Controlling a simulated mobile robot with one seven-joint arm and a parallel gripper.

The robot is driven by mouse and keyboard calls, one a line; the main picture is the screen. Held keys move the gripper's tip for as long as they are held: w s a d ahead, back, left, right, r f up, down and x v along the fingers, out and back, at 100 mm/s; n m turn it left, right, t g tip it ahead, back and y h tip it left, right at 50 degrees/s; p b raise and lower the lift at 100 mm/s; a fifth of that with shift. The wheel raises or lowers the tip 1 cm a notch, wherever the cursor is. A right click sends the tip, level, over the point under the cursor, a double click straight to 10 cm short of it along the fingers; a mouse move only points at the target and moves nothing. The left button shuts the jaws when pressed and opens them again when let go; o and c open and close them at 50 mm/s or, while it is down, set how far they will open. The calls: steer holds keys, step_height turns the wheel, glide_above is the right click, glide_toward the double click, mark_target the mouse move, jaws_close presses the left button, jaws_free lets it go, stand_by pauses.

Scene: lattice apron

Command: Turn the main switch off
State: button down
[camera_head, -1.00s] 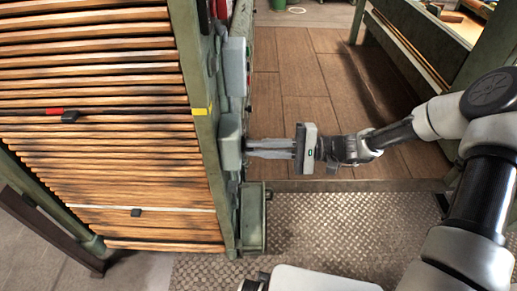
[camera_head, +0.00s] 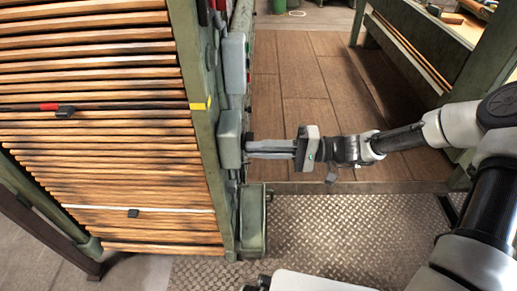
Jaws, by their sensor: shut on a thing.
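A grey-green switch box (camera_head: 229,139) is mounted on the right side of the green machine post. My gripper (camera_head: 255,149) reaches in from the right, level with this box, its fingertips at the box's right face. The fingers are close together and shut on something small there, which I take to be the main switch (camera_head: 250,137). Only a dark bit of it shows by the fingertips. The fingers and the box hide the rest, so its position cannot be read.
A second grey box (camera_head: 235,62) with a red part sits higher on the machine's side. A green foot box (camera_head: 252,221) stands below my gripper. A green bench frame (camera_head: 425,50) stands at the upper right. Patterned metal floor lies open in front.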

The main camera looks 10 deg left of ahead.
steer(key=shift+a, duration=0.1)
steer(key=c, duration=1.8)
jaws_free()
steer(key=p+v, duration=0.2)
steer(key=v, duration=1.5)
steer(key=shift+w, duration=0.15)
